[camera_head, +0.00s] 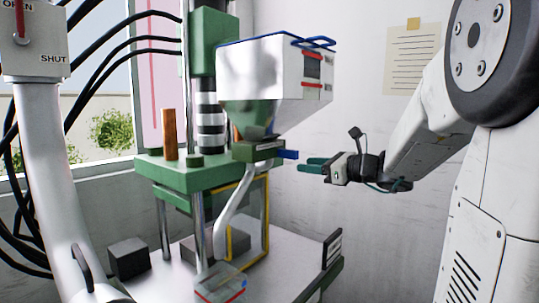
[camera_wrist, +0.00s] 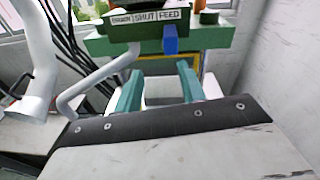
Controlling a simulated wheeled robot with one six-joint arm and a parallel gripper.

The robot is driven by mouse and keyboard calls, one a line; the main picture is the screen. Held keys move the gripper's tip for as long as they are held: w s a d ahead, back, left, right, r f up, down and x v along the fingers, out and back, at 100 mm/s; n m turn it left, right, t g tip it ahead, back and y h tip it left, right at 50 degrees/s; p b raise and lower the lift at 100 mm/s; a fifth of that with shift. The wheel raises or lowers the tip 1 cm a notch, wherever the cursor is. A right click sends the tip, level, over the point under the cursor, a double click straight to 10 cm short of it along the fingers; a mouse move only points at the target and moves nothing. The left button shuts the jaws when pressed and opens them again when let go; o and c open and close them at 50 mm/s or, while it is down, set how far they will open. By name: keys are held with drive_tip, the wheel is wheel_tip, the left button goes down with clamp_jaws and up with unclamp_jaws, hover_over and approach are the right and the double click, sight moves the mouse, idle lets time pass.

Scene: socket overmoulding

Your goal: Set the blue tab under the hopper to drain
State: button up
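The blue tab (camera_head: 288,154) sticks out to the right from the dark green block (camera_head: 258,151) under the white hopper (camera_head: 262,70). In the wrist view the block's label plate (camera_wrist: 145,17) reads DRAIN, SHUT, FEED from left to right. The blue tab (camera_wrist: 170,40) stands below the word FEED. My gripper (camera_head: 302,164) is just right of the tab in the head view, apart from it. In the wrist view its two teal fingers are spread with nothing between them (camera_wrist: 160,69), and the tab is beyond their tips, toward the right finger.
A bent white pipe (camera_head: 233,208) runs down from the block to a clear bin (camera_head: 220,284) with blue and red marks. The green press platform (camera_head: 185,177) stands behind the block. A white post (camera_head: 48,165) with an OPEN/SHUT lever is at left. Room around my gripper looks free.

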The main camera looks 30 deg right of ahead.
sight(297, 155)
drive_tip(key=shift+w+d+r+m+t, duration=0.25)
drive_tip(key=shift+d+r+m+t, duration=0.15)
drive_tip(key=shift+d+r+m, duration=0.25)
drive_tip(key=shift+w+r+m+h, duration=0.25)
drive_tip(key=shift+m+h, duration=0.05)
drive_tip(key=shift+m, duration=0.05)
drive_tip(key=x, duration=0.7)
drive_tip(key=shift+w+a+r, duration=0.1)
drive_tip(key=shift+w+a, duration=0.05)
drive_tip(key=shift+w, duration=0.05)
clamp_jaws()
